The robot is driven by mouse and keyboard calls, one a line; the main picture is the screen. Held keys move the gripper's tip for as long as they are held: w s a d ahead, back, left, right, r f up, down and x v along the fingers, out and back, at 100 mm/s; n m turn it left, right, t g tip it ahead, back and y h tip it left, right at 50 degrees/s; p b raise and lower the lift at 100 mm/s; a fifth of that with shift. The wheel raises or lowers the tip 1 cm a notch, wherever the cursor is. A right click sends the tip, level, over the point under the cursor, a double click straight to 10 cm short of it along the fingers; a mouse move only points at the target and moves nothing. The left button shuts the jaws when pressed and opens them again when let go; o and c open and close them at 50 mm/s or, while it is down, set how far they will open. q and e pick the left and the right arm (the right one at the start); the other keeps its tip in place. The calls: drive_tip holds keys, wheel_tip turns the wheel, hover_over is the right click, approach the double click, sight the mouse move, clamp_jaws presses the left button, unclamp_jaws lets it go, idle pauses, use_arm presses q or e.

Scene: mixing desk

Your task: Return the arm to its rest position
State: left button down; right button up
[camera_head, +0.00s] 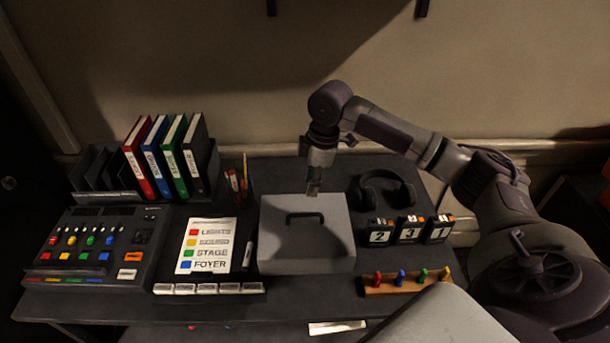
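My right arm comes in from the right side and reaches over the back of the desk (270,310). Its gripper (312,190) points down above the back right part of a grey box (330,238) with a dark handle. It appears apart from the handle. The fingers are small and dim, so I cannot tell whether they are open or shut. I see nothing clearly held. My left gripper is not in view.
Headphones (408,190) and number blocks (409,229) stand right of the box. A wooden peg rack (405,284) is in front. A label card (206,245), a mixing console (95,245) and binders (165,158) are left. The wall is close behind.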

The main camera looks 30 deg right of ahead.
drive_tip(key=s+a+f, duration=0.6)
drive_tip(key=a+f, duration=0.4)
drive_tip(key=a, duration=0.1)
drive_tip(key=s+a+f+m+t, duration=0.3)
drive_tip(key=s+a+m, duration=0.3)
drive_tip(key=s, duration=0.6)
drive_tip(key=s+d+m+h, duration=0.1)
drive_tip(key=s+d+m, duration=0.2)
drive_tip(key=s, duration=0.4)
wheel_tip(320, 180, down, 24)
drive_tip(key=s+g, duration=0.1)
drive_tip(key=s+d+f+g, duration=0.1)
drive_tip(key=s+f, duration=0.7)
drive_tip(key=f, duration=0.1)
drive_tip(key=s+d+f, duration=0.2)
drive_tip(key=s+f, duration=0.7)
drive_tip(key=shift+d+g, duration=0.3)
drive_tip(key=shift+g, duration=0.1)
